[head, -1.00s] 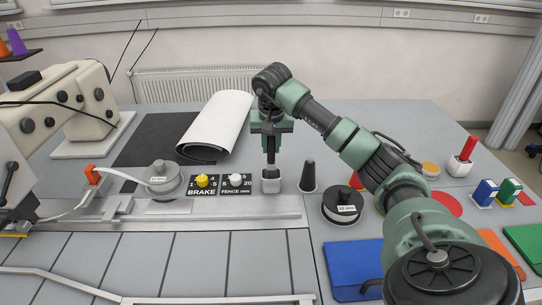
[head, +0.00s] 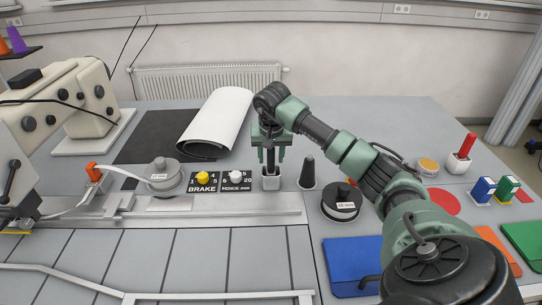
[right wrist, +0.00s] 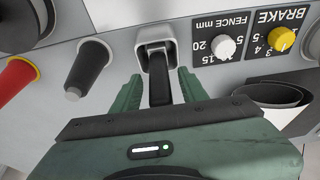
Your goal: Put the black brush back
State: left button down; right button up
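The black brush (head: 269,168) stands upright in a small light-grey holder (head: 271,184) just right of the FENCE dial. In the right wrist view the brush (right wrist: 159,86) has its lower end inside the holder (right wrist: 168,33), so that end is hidden. My right gripper (head: 271,152) is above the holder with its fingers pointing down. Its fingers are open, one on each side of the brush handle, with gaps visible in the right wrist view (right wrist: 159,92). My left gripper is not in view.
A black cone (head: 307,174) stands close to the right of the holder, with a black-topped spool (head: 341,202) beyond. The dial panel (head: 220,181) is close on the left. A white roll (head: 216,125) lies behind on a dark mat.

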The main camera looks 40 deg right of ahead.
jog(key=shift+r, duration=0.25)
jog(key=shift+a+r, duration=0.1)
jog(key=shift+r, duration=0.2)
jog(key=b+v, duration=0.2)
jog(key=v, duration=0.9)
jog(key=shift+s, duration=0.1)
